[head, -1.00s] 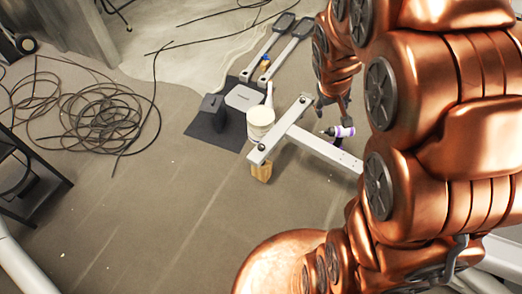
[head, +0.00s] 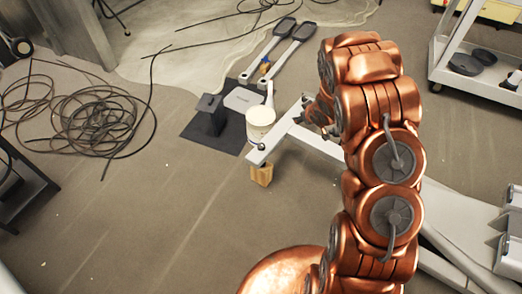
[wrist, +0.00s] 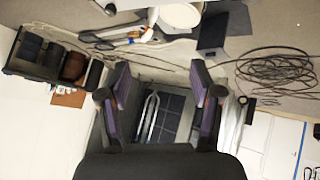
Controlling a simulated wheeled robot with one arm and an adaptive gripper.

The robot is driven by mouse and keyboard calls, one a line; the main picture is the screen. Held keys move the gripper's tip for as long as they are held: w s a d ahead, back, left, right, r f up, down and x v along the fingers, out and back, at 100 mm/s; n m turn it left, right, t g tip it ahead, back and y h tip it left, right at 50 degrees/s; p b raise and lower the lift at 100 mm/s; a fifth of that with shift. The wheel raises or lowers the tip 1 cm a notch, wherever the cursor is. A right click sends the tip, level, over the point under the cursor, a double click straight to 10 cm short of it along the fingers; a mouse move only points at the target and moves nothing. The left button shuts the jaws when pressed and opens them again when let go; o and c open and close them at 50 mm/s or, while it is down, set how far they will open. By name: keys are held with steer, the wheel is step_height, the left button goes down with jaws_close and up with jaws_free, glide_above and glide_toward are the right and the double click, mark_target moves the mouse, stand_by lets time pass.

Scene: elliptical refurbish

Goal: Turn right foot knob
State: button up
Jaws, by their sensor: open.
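The pale grey foot bar (head: 268,146) of the elliptical lies low over the floor, its near end propped on a wooden block (head: 261,174). A small dark knob (head: 257,144) shows at that near end. The bar's far end is close to my gripper, and any knob there is too small or covered to make out. My gripper (head: 312,112) is above the far part of the bar, partly hidden by my arm. In the wrist view, my gripper (wrist: 158,75) has its two purple-padded fingers wide apart, with nothing held between them. I cannot tell whether it touches the bar.
A white bucket (head: 260,119) stands beside the bar. A dark mat (head: 208,134) behind it carries a black box and grey parts, with two pedals (head: 290,42) beyond. Coiled cable (head: 85,115) covers the left floor. A white cart (head: 475,75) stands at right. The front-left floor is clear.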

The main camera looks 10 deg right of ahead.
steer(key=w+a+f+n+t+y+b, duration=0.1)
steer(key=a+f+y+b, duration=0.15)
steer(key=f, duration=0.35)
steer(key=w+a+f+y+b, duration=0.1)
steer(key=a+f+b, duration=0.15)
steer(key=f, duration=0.35)
steer(key=t+y+b, duration=0.2)
steer(key=y+b, duration=0.1)
glide_toward(261, 145)
steer(key=w+f, duration=0.1)
steer(key=w, duration=0.1)
steer(key=shift+n+y, duration=0.3)
steer(key=shift+y, duration=0.05)
steer(key=shift+b+x, duration=0.55)
steer(key=shift+x, duration=3.3)
steer(key=shift+w+a+f, duration=0.15)
steer(key=shift+a, duration=0.2)
steer(key=c, duration=1.2)
steer(key=shift+o, duration=0.2)
steer(key=shift+a+h+p, duration=0.1)
steer(key=shift+h+p, duration=0.25)
steer(key=shift+h, duration=0.05)
